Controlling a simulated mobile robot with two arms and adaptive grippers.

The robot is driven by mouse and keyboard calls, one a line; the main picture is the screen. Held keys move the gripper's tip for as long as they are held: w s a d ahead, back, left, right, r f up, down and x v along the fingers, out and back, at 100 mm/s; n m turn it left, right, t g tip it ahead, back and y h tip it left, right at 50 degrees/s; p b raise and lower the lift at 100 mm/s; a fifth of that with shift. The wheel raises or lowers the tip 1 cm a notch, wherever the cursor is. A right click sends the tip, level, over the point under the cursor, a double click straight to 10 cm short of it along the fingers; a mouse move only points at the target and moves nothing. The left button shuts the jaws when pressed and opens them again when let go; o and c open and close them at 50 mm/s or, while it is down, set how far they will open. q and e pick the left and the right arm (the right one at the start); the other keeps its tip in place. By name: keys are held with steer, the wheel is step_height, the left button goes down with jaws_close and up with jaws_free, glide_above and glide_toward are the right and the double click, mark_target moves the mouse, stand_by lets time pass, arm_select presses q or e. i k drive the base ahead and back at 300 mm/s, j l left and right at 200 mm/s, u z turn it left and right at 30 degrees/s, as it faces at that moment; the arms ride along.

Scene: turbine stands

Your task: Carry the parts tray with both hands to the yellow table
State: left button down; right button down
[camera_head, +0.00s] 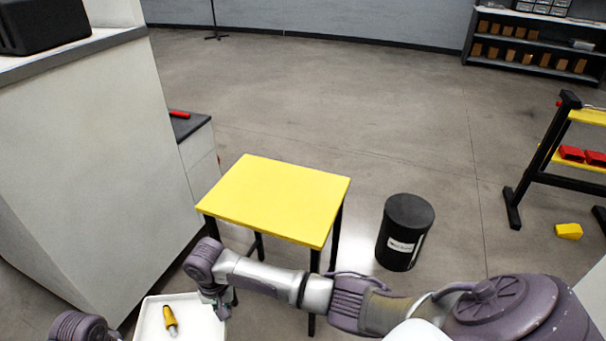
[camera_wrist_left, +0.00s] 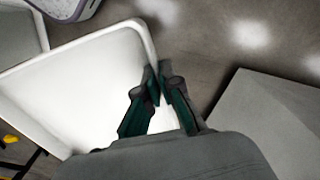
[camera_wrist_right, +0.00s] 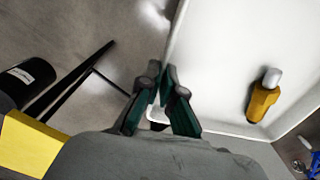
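The white parts tray (camera_head: 186,308) is at the bottom left of the head view, nearer to me than the yellow table (camera_head: 280,196). A yellow tool with a grey tip (camera_head: 170,319) lies in it. My right gripper (camera_wrist_right: 165,85) is shut on the tray's rim; in the head view it is at the tray's right edge. My left gripper (camera_wrist_left: 159,80) is shut on the rim near a corner of the tray (camera_wrist_left: 75,85); it is below the head view. The tray is held above the floor. The table's top is bare.
A black bin (camera_head: 405,233) stands right of the table. A tall white cabinet (camera_head: 90,150) and a lower grey-topped unit (camera_head: 192,128) stand on the left. A yellow block (camera_head: 568,231) lies on the floor by a rack at right. Floor behind the table is clear.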

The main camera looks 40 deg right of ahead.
mark_target(276, 192)
steer(key=i+l+z, duration=0.1)
steer(key=i+z, duration=0.3)
steer(key=i+j+z, duration=0.1)
steer(key=i+z, duration=0.25)
steer(key=i, duration=0.3)
steer(key=i+j+z, duration=0.2)
steer(key=i+z, duration=0.55)
steer(key=k+j, duration=0.05)
